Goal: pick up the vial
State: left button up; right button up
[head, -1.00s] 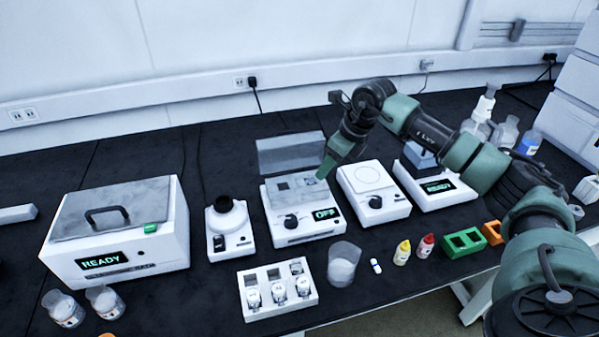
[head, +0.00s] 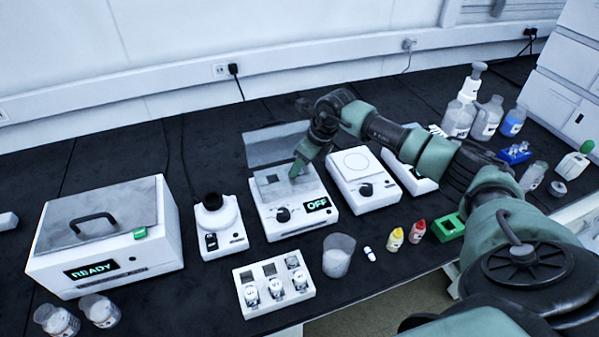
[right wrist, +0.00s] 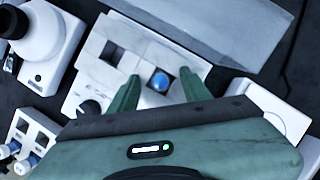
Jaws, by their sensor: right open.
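A vial with a blue cap (right wrist: 160,82) sits in a square well of the white device with the OFF display (head: 294,209); the device also shows in the right wrist view (right wrist: 88,88). In the head view the vial cannot be made out near the gripper. My right gripper (head: 296,172) is over the device's top. In the right wrist view its green fingers (right wrist: 160,77) are open and empty, one on either side of the blue cap as seen from here. I cannot tell how far above the cap the fingertips are. My left gripper is not in view.
The device's clear lid (head: 277,145) stands raised behind the wells. A round-topped device (head: 220,228) is to its left, a flat-plate device (head: 362,184) to its right. In front are a white vial rack (head: 273,308), a beaker (head: 338,257) and small dropper bottles (head: 395,240).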

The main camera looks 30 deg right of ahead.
grip_shut()
jog(key=shift+r, duration=0.1)
